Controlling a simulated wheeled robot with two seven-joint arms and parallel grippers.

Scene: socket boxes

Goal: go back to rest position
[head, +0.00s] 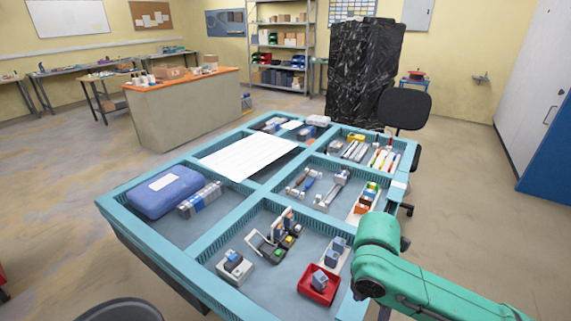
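My green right arm comes in from the lower right, and its rounded link covers the near right corner of the teal-edged table (150,237). No fingers of my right gripper show. My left gripper is not in view either. The table is split into compartments. A blue case (165,190) lies in the left one, with a grey and blue block (200,198) beside it. A small red bin (319,286) with grey pieces stands in the front compartment, near my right arm.
The front compartment also holds a grey socket box (235,265). A white sheet (248,156) lies across the middle. Tools (320,187) lie in the right compartments. A black chair (405,108) stands behind the table's right end. The floor (480,200) at right is clear.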

